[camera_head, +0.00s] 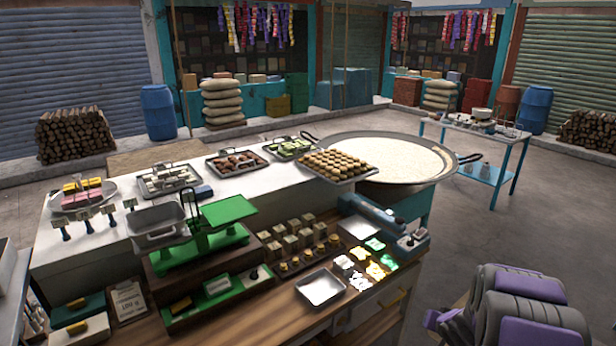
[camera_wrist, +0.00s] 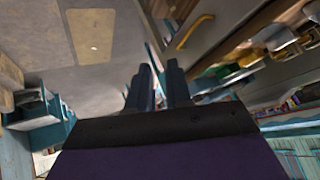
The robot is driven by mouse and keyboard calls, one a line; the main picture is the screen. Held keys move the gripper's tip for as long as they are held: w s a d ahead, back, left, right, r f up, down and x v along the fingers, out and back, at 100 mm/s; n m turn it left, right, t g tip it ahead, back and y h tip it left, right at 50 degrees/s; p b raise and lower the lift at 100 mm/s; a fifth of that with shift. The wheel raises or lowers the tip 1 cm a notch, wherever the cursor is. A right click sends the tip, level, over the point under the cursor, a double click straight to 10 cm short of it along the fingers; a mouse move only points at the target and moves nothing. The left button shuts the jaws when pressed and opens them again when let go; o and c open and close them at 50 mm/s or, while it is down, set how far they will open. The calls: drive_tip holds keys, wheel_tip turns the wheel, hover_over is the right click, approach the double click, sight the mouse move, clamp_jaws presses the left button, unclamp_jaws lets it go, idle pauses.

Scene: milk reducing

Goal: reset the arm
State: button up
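My gripper (camera_wrist: 158,66) shows in the wrist view as two dark fingers above a dark and purple wrist housing. A narrow gap shows between the fingers, and nothing is held in it. My arm (camera_head: 520,305), grey and purple, is folded at the lower right of the head view, to the right of the counter (camera_head: 230,318). The gripper's fingers cannot be made out in the head view. The wrist view is tilted and shows a drawer front with a yellow handle (camera_wrist: 194,32) beyond the fingers on the right.
The counter bears a green scale (camera_head: 228,210), an empty metal tray (camera_head: 321,287) and trays of food (camera_head: 338,165). A wide pan of white liquid (camera_head: 385,155) stands behind. A blue table (camera_head: 487,172) stands at the right. Open floor (camera_head: 455,240) lies between the counter and that table.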

drive_tip(key=s+a+r+n+g+h, duration=0.1)
drive_tip(key=s+a+r+g+h, duration=0.35)
drive_tip(key=s+r, duration=1.2)
drive_tip(key=s+a+r+n+g+y, duration=0.2)
drive_tip(key=s+a, duration=0.7)
drive_tip(key=s, duration=0.4)
drive_tip(key=s+a+r+n+g+y, duration=0.2)
drive_tip(key=s+a, duration=0.6)
drive_tip(key=s, duration=0.6)
drive_tip(key=shift+s+a+r+g+y, duration=0.2)
drive_tip(key=shift+a+r+g+y, duration=0.25)
drive_tip(key=shift+g, duration=0.4)
drive_tip(key=shift+o, duration=0.5)
drive_tip(key=shift+d+r, duration=0.1)
